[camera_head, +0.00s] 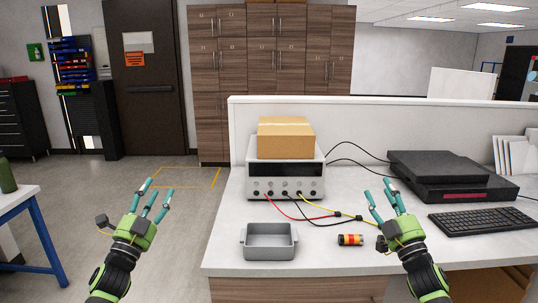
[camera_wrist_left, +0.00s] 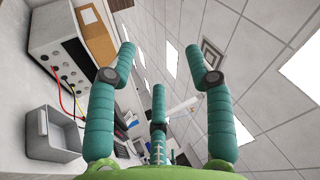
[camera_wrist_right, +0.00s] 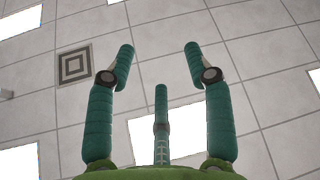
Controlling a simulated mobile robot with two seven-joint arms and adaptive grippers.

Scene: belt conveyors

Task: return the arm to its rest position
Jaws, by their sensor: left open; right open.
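My left gripper (camera_head: 152,192) is open and empty, raised over the floor to the left of the desk. In the left wrist view its teal fingers (camera_wrist_left: 160,70) are spread with nothing between them. My right gripper (camera_head: 388,198) is open and empty, raised in front of the desk's right part, left of the keyboard. In the right wrist view its fingers (camera_wrist_right: 160,70) are apart, with only the ceiling behind them.
A blue-legged table (camera_head: 45,240) stands left.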

